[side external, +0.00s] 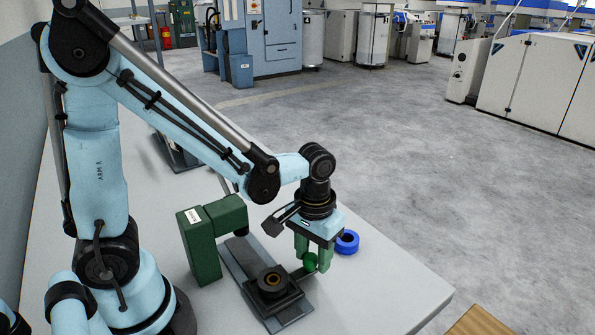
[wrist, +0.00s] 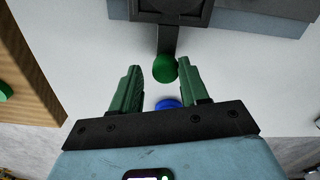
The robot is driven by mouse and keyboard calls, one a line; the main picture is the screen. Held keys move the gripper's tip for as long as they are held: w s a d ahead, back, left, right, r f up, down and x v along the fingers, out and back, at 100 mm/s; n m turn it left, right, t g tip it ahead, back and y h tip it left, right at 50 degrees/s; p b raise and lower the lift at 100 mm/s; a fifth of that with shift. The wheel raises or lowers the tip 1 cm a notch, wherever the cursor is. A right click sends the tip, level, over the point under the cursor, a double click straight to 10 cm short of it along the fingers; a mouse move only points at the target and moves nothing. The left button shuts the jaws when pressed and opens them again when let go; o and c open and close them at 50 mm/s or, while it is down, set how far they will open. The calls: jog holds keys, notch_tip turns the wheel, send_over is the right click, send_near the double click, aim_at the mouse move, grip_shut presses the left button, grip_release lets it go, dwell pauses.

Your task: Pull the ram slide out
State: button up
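The ram slide is a dark square block (side external: 273,284) with a round top, on a grey base rail of the green press (side external: 203,250). Its dark bar ends in a green ball knob (side external: 310,262). In the wrist view the knob (wrist: 164,68) hangs at the end of the bar (wrist: 167,40). My gripper (side external: 314,260) points down over the bar's end. In the wrist view my gripper (wrist: 158,72) is open, its green fingers either side of the knob. The knob is close to the right finger; there is a gap on the left. Whether it touches is unclear.
A blue ring (side external: 347,242) lies on the light grey table (side external: 390,285), just beyond my gripper. The table's right part is clear. A wooden surface (side external: 480,322) shows at the lower right edge, and also in the wrist view (wrist: 28,75).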

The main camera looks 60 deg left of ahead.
jog(key=shift+o, duration=1.2)
jog(key=shift+a, duration=0.1)
notch_tip(320, 180, up, 12)
jog(key=a+m+t, duration=0.1)
jog(key=t, duration=0.1)
jog(key=s+a+f+m+t, duration=0.1)
jog(key=a+t, duration=0.1)
jog(key=a+m+t, duration=0.1)
jog(key=t, duration=0.2)
jog(key=shift+s+a+f, duration=0.2)
jog(key=shift+s+f, duration=0.15)
jog(key=shift+f, duration=0.05)
